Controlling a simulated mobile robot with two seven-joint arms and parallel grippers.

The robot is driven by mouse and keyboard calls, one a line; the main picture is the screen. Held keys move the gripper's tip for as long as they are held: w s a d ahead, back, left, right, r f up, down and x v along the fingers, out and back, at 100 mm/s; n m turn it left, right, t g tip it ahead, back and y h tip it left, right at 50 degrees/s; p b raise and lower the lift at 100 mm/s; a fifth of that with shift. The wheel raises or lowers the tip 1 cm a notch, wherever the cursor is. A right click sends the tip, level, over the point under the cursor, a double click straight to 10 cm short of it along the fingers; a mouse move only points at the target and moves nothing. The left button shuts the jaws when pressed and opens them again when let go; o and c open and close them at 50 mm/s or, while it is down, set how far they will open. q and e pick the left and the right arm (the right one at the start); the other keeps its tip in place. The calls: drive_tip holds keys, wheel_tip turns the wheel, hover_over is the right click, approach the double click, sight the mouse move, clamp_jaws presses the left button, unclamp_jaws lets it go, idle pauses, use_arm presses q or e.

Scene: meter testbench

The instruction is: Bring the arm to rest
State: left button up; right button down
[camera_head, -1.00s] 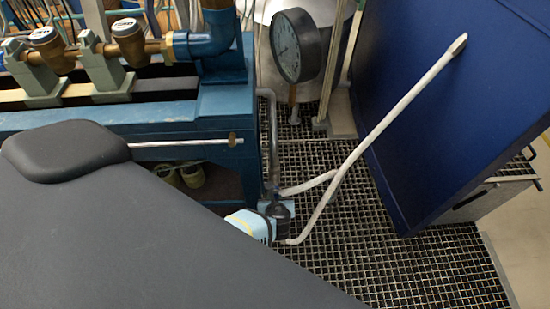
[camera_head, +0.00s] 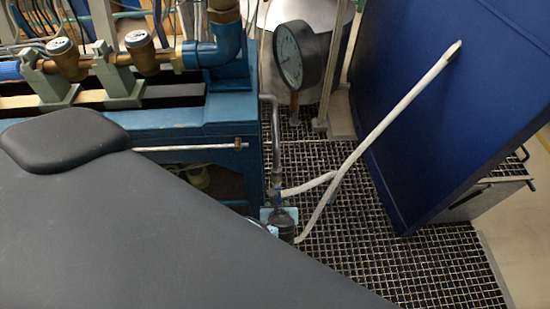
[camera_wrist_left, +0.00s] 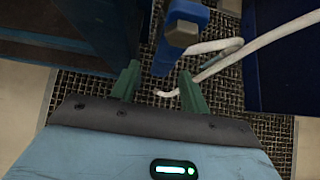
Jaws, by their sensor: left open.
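My left gripper (camera_wrist_left: 158,70) shows in the left wrist view as two green fingers held apart with nothing between them. Its light-blue body fills the bottom of that view. The fingers point over the floor grating, near a blue fitting (camera_wrist_left: 183,30) and a curved white hose (camera_wrist_left: 215,46). In the head view the left gripper is almost wholly hidden behind a large dark grey part of mine; only a small pale-blue sliver shows at its edge. My right gripper is in neither view.
A blue bench (camera_head: 160,123) carries brass meters (camera_head: 142,50). A round gauge (camera_head: 289,56) stands behind the grating (camera_head: 385,245). The white hose (camera_head: 385,128) runs up to a large blue panel (camera_head: 430,60) at the right. Open grating lies below the panel.

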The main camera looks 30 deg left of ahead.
use_arm(q)
drive_tip(key=shift+v, duration=0.95)
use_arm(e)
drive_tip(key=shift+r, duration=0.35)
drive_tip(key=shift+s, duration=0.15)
use_arm(q)
drive_tip(key=s+d+r+n+g+h+p, duration=0.1)
drive_tip(key=s+d+n+h+p, duration=0.1)
drive_tip(key=s+n, duration=0.5)
drive_tip(key=s+d+n+h+p, duration=0.1)
drive_tip(key=s+d+n+h, duration=0.15)
drive_tip(key=s+n, duration=0.45)
drive_tip(key=s+a+r+n+t+h+p, duration=0.2)
drive_tip(key=s+a+r+n+p, duration=0.1)
drive_tip(key=s+r+n, duration=1)
drive_tip(key=shift+a+r+h, duration=0.35)
drive_tip(key=shift+a+r, duration=0.1)
drive_tip(key=shift+r, duration=0.1)
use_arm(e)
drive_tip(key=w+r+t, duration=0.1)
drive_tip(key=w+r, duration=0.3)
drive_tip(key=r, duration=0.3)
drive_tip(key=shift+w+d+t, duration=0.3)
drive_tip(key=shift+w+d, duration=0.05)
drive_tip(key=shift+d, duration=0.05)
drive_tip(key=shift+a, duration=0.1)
